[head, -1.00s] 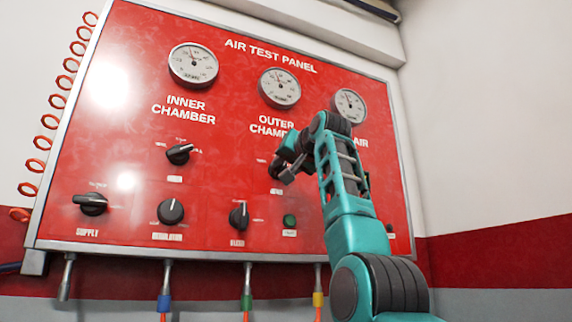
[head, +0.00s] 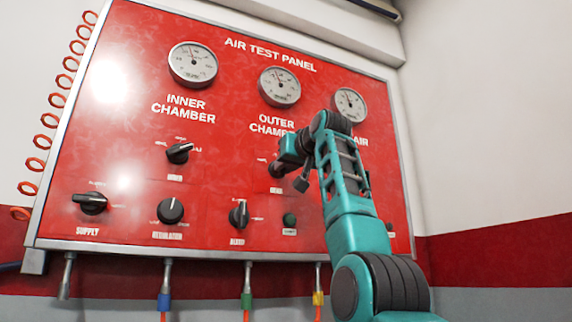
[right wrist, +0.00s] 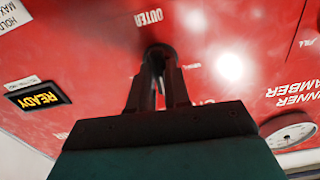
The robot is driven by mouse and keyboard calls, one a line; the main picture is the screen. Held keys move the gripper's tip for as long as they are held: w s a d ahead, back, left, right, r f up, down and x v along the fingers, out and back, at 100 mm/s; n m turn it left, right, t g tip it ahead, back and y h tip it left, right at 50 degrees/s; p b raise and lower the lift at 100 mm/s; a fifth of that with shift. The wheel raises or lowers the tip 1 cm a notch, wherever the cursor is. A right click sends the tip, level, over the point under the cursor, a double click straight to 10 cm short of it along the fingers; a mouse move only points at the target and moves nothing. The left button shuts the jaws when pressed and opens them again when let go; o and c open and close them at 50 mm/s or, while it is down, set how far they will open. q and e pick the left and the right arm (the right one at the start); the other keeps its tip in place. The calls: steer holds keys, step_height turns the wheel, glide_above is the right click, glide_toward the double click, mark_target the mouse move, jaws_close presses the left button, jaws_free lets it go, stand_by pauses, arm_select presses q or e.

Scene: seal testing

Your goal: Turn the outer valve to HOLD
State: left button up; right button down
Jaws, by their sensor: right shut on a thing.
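The outer valve is a black knob (right wrist: 158,50) on the red panel, beside the word OUTER in the right wrist view. In the head view it sits below the OUTER CHAMBER label, mostly hidden behind my right gripper (head: 281,170). My right gripper (right wrist: 160,75) is shut on this knob, its two dark fingers pointing at the panel. The knob's pointer and its HOLD mark cannot be made out. My left gripper is not in view.
The inner valve knob (head: 179,152) is to the left. Supply (head: 91,203), regulator (head: 170,211) and bleed (head: 239,214) knobs and a green button (head: 290,219) line the lower panel. Gauges (head: 279,87) run along the top. A READY display (right wrist: 38,95) shows in the wrist view.

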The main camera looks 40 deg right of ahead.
steer(key=shift+n, duration=0.4)
steer(key=shift+r, duration=0.1)
steer(key=c, duration=1.1)
jaws_free()
steer(key=b+v, duration=0.5)
steer(key=v, duration=0.8)
steer(key=shift+o, duration=0.2)
